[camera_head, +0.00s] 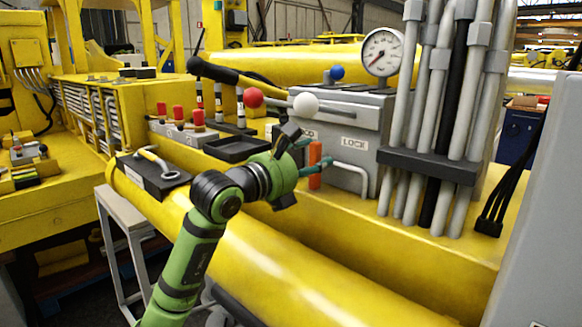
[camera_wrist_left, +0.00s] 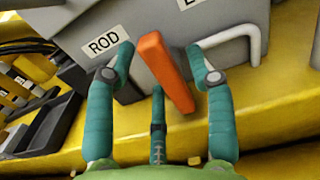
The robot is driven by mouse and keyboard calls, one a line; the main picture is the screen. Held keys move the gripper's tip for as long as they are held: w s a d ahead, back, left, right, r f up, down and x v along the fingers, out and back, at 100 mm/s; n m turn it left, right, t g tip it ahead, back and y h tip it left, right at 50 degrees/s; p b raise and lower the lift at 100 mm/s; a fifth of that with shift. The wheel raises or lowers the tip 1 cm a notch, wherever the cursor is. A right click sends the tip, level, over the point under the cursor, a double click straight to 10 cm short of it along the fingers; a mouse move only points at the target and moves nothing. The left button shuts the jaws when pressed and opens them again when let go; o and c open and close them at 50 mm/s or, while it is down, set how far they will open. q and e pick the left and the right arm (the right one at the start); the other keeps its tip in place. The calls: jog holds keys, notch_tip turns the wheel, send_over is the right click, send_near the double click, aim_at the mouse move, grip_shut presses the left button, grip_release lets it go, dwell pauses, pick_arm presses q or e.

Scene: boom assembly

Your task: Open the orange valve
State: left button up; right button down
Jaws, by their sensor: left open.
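The orange valve (camera_head: 315,165) is an upright lever at the lower front of the grey control box (camera_head: 349,125). In the left wrist view the orange lever (camera_wrist_left: 165,72) runs at a slant between my fingers. My left gripper (camera_head: 306,160) is open at the lever, with its teal fingertips close by. In the left wrist view the gripper (camera_wrist_left: 161,68) has one finger on each side of the lever and a third below it. Gaps show between the side fingers and the lever; whether the third finger touches it I cannot tell. My right gripper is not in view.
A white bent handle (camera_head: 351,172) is right of the lever. A red ball knob (camera_head: 253,97), a white one (camera_head: 305,104) and a blue one (camera_head: 337,72) sit above. A black tray (camera_head: 236,149) lies left. Grey pipes (camera_head: 436,130) and a gauge (camera_head: 382,51) stand right.

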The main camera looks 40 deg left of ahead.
pick_arm(q)
jog(key=s, duration=1)
jog(key=shift+s+a, duration=0.35)
jog(key=shift+s, duration=0.05)
